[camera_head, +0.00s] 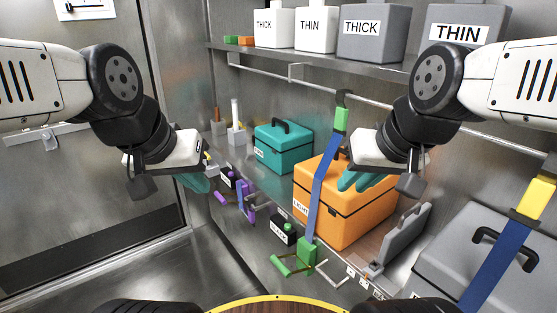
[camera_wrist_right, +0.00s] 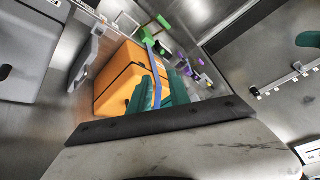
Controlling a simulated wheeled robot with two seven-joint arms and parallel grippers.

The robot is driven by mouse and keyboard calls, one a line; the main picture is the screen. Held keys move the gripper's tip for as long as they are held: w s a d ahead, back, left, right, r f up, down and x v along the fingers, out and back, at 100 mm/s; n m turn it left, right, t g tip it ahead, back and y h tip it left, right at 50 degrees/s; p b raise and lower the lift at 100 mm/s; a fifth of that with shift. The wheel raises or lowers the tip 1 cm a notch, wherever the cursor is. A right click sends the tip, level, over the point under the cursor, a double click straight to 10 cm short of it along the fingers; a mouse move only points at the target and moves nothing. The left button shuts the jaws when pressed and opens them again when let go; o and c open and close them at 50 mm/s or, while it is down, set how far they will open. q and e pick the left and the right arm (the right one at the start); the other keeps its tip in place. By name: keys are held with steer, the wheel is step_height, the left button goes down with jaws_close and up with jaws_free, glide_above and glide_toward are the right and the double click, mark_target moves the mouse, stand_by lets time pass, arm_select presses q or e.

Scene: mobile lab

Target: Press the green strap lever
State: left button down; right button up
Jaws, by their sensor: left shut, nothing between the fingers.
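The green strap lever (camera_head: 282,265) juts from a green buckle (camera_head: 307,251) at the lower end of a blue strap (camera_head: 322,180). The strap runs down the front of an orange box (camera_head: 345,213). In the right wrist view the lever (camera_wrist_right: 163,20) shows small near the top, with the strap (camera_wrist_right: 156,85) between my fingers. My right gripper (camera_head: 362,178) has its teal fingers apart and empty, in front of the orange box's upper part, above and right of the lever. My left gripper (camera_head: 194,182) is shut and empty, left of the shelf's objects, well away from the lever.
A pale bracket-like handle (camera_head: 330,274) lies just right of the buckle. A small black box (camera_head: 283,231) and a purple clamp (camera_head: 246,200) stand left of it. A teal box (camera_head: 283,148) is behind. A grey case (camera_head: 475,255) with another strap stands right.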

steer(key=shift+w, duration=0.1)
steer(key=c, duration=0.4)
steer(key=shift+w, duration=0.3)
jaws_close()
steer(key=w+a+f+n+g, duration=0.3)
steer(key=w+a+f, duration=0.1)
steer(key=w+f, duration=0.5)
steer(key=w+a+f+n+g, duration=0.2)
steer(key=w+a+f+g, duration=0.1)
steer(key=w+f, duration=0.55)
steer(key=w+a+f+n+g, duration=0.1)
steer(key=w+a+f, duration=0.1)
steer(key=f, duration=0.9)
steer(key=shift+w+a+n, duration=0.2)
steer(key=shift+a+n, duration=0.1)
steer(key=shift+a, duration=0.45)
